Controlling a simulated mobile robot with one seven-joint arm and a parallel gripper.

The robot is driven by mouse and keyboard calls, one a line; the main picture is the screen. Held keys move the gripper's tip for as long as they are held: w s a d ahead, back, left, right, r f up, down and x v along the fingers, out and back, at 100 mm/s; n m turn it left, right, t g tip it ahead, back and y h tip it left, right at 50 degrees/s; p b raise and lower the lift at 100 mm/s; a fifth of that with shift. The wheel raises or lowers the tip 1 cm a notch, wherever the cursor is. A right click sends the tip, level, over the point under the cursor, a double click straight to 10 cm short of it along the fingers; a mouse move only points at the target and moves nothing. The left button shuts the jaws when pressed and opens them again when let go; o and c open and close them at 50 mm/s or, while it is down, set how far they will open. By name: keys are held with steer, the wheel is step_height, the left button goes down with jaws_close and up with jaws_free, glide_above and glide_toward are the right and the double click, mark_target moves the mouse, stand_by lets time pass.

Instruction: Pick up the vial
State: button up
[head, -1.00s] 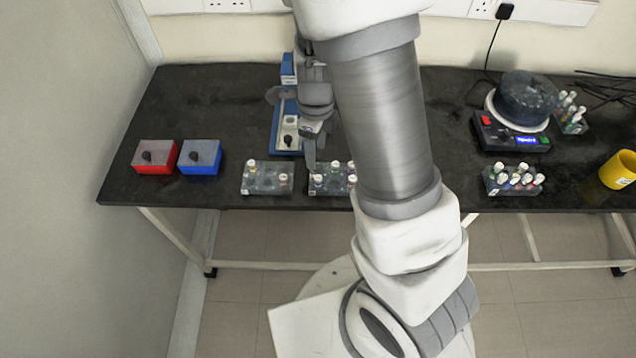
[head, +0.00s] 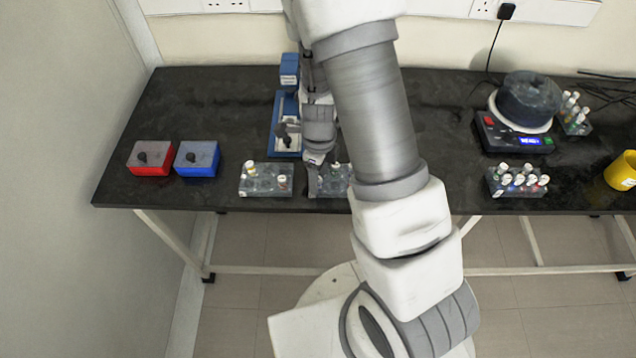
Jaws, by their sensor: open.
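Several small vials with pale caps stand in racks on the dark bench. The left rack (head: 262,190) holds a vial (head: 249,169) at its back left and another vial (head: 282,182) at its right. My gripper (head: 313,183) is over the left part of the middle rack (head: 336,189) and hides much of it. One white-capped vial (head: 335,168) shows just right of my gripper. My gripper is open. The gap between its fingers is too small to make out, and I cannot tell which vial is nearest it.
A red box (head: 151,170) and a blue box (head: 197,172) stand at left. A blue-framed device (head: 285,110) is behind my gripper. At right are a device with a round dark top (head: 527,103), a full vial rack (head: 517,191) and a yellow cup (head: 622,171).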

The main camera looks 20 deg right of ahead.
jaws_close()
steer(key=shift+r, duration=0.1)
